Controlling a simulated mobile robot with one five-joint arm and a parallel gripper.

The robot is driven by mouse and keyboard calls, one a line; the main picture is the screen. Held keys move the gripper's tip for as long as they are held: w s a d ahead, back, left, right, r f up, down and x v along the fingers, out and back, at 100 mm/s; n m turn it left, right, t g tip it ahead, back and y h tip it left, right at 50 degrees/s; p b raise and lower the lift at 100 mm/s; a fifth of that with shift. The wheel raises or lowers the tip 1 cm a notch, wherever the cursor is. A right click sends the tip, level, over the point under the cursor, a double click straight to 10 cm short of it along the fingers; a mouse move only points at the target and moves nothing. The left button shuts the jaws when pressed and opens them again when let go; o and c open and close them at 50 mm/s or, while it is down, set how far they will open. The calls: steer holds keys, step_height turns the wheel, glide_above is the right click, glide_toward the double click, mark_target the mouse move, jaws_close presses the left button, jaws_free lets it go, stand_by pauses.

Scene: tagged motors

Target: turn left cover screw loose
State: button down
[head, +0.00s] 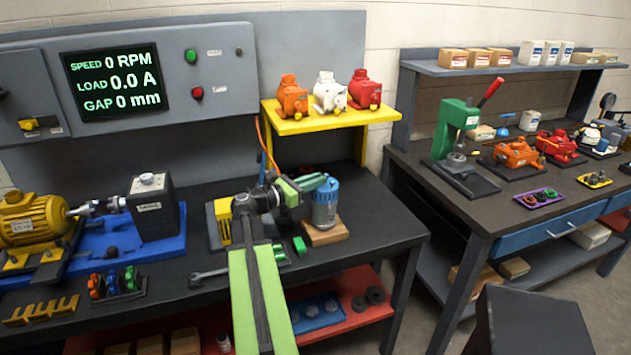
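A blue motor (325,206) stands upright on a wooden block (323,234) near the right end of the main bench. My gripper (318,186), dark with green parts, reaches in from the left to the upper left side of this motor. It looks very close to the motor or touching it. Its fingertips are small and overlap the motor, so whether they are open or shut is unclear. The cover screws are too small to make out, and the left side of the motor's top is partly hidden behind my gripper.
A yellow shelf (330,121) with orange, white and red motors stands behind the blue motor. A wrench (208,274) lies at the bench front. A yellow motor (32,222) and a black box (153,212) are at left. The panel (112,82) reads 0 RPM.

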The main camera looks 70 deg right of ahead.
steer(key=shift+s+a+n+t+h, duration=0.15)
steer(key=shift+n+t+h, duration=0.3)
steer(key=shift+t, duration=0.25)
steer(key=shift+n+t, duration=0.25)
steer(key=shift+t, duration=0.05)
steer(key=c, duration=1.7)
jaws_free()
